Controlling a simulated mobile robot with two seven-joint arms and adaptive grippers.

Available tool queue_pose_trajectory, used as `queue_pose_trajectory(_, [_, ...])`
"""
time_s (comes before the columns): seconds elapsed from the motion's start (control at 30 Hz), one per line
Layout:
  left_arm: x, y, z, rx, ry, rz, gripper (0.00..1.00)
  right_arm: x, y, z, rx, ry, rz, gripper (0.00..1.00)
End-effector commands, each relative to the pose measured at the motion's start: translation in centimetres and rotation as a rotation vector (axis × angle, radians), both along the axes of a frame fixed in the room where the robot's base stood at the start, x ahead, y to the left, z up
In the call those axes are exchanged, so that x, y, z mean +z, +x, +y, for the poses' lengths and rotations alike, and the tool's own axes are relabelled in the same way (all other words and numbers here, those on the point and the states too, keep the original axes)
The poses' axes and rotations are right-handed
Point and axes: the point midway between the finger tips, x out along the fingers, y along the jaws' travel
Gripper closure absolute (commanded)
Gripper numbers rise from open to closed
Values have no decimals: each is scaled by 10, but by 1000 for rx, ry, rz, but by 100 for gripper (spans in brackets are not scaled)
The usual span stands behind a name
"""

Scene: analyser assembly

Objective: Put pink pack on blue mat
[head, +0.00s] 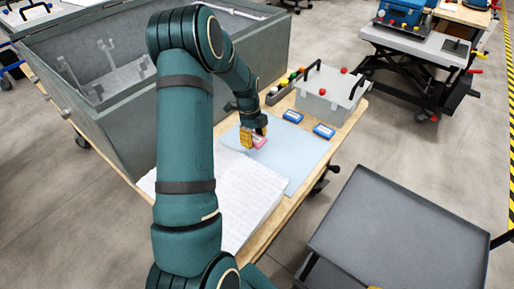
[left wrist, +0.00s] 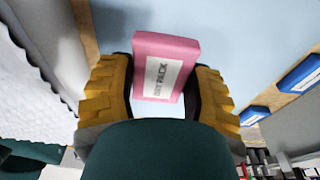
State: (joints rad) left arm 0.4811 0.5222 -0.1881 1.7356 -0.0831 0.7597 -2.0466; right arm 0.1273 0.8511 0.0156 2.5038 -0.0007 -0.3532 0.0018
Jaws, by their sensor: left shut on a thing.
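The pink pack (head: 259,142) is in my left gripper (head: 254,138), over the light blue mat (head: 292,160). In the left wrist view the pink pack (left wrist: 163,66) shows a white label with dark print. It sits between the yellow-backed fingers of the left gripper (left wrist: 160,90), which is shut on it. The blue mat (left wrist: 245,30) fills the background there. I cannot tell whether the pack touches the mat. My right gripper is not in view.
Two blue packs (head: 293,116) (head: 324,131) lie at the mat's far right edge. A grey case (head: 325,95) and a dark rack of coloured items (head: 279,93) stand behind. White padded sheeting (head: 235,195) covers the table nearer me. A grey cart (head: 400,235) stands at right.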

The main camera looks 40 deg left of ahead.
Motion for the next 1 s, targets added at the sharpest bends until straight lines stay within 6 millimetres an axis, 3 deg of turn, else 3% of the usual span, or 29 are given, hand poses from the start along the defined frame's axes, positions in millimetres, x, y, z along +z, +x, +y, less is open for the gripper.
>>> queue_pose_trajectory(0.43, [-46, 0, 0, 1, 0, 0, 82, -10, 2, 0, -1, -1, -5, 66])
queue_pose_trajectory(0.83, [-50, 0, 0, 1, 1, -1, 82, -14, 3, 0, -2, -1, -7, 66])
queue_pose_trajectory(0.87, [-49, 0, 0, 1, 1, -1, 33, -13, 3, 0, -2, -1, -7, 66])
queue_pose_trajectory(0.9, [-49, 0, 0, 1, 1, -1, 19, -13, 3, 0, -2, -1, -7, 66])
queue_pose_trajectory(1.0, [-49, 0, 0, 1, 1, -1, 18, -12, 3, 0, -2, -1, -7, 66])
